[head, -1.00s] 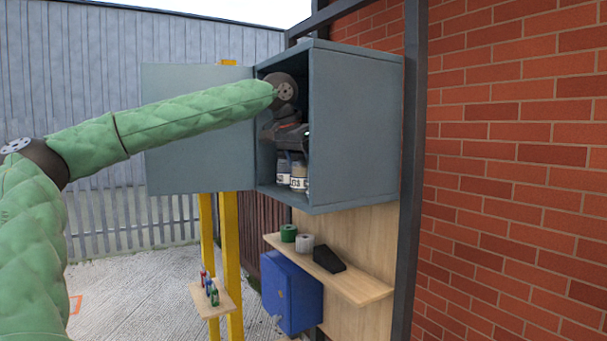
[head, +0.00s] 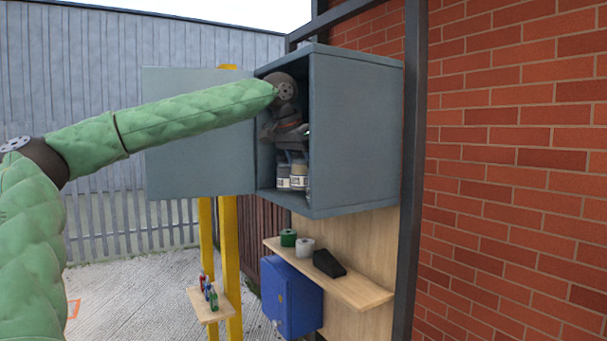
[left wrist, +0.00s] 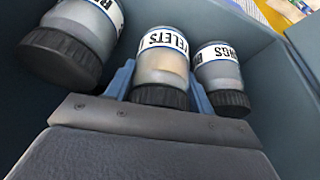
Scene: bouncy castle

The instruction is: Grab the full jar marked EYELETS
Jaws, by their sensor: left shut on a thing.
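The jar marked EYELETS (left wrist: 163,62) is in the middle of the left wrist view, with a dark lid and pale tan contents showing through its side. My left gripper (left wrist: 160,86) has its blue fingers on either side of this jar and is shut on it. In the head view my left gripper (head: 291,152) is inside the open grey cabinet (head: 355,130), above the jars (head: 299,181). I cannot tell there which jar is which. My right gripper is not in view.
A jar with a partly hidden label (left wrist: 78,38) stands close on the left, and a jar ending in NGS (left wrist: 219,72) close on the right. The cabinet door (head: 195,160) hangs open to the left. A wooden shelf (head: 365,291) with rolls and a black wedge is below.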

